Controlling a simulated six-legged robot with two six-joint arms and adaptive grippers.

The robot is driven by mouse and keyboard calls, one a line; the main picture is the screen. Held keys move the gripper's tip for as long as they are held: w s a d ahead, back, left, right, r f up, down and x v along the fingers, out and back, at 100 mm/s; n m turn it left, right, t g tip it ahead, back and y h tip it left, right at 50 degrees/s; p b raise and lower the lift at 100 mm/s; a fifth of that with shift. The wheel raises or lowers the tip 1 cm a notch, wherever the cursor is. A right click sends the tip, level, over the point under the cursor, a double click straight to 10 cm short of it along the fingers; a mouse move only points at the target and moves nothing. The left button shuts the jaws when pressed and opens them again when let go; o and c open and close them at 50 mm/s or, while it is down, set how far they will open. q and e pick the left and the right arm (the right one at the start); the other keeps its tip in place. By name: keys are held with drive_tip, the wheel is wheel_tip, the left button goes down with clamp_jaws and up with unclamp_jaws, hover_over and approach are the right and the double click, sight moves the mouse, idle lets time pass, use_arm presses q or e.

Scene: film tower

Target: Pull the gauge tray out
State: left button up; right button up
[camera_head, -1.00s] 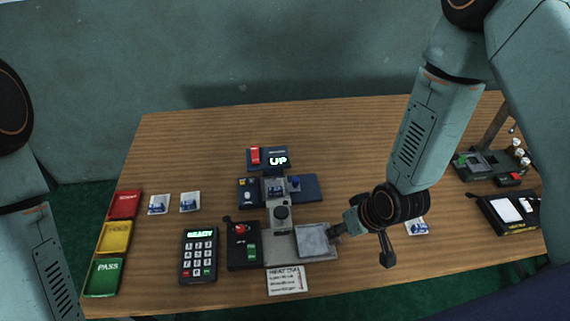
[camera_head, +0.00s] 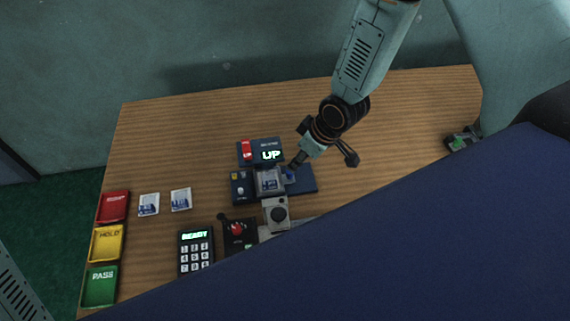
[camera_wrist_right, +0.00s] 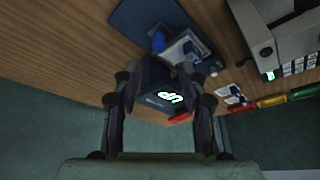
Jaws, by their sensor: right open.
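The gauge tray (camera_head: 269,181) appears to be the small light tray with a blue-and-white card on it, in the dark blue gauge unit (camera_head: 305,180) at the middle of the table. A blue knob (camera_head: 289,175) stands at its right side; the knob also shows in the wrist view (camera_wrist_right: 158,42), beside the tray (camera_wrist_right: 184,50). My right gripper (camera_head: 294,166) is just behind the knob in the head view. In the wrist view my right gripper (camera_wrist_right: 155,74) is open, with nothing seen held and the knob beyond its fingertips. Whether it touches the knob is unclear. My left gripper is out of view.
An "UP" display (camera_head: 270,155) with a red switch stands close behind the gauge. A grey device (camera_head: 277,214) and a keypad (camera_head: 196,250) stand in front. Red, yellow and green trays (camera_head: 107,244) line the left edge. A large dark blue shape hides the lower right.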

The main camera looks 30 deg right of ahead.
drive_tip(key=x, duration=0.7)
drive_tip(key=shift+s+d+f+b, duration=0.1)
drive_tip(key=shift+s+d+b, duration=0.1)
drive_tip(key=shift+b, duration=0.1)
drive_tip(key=shift+w+a+f, duration=0.1)
drive_tip(key=shift+a+f, duration=0.1)
drive_tip(key=shift+d, duration=0.15)
drive_tip(key=c, duration=0.6)
clamp_jaws()
drive_tip(key=shift+f, duration=0.1)
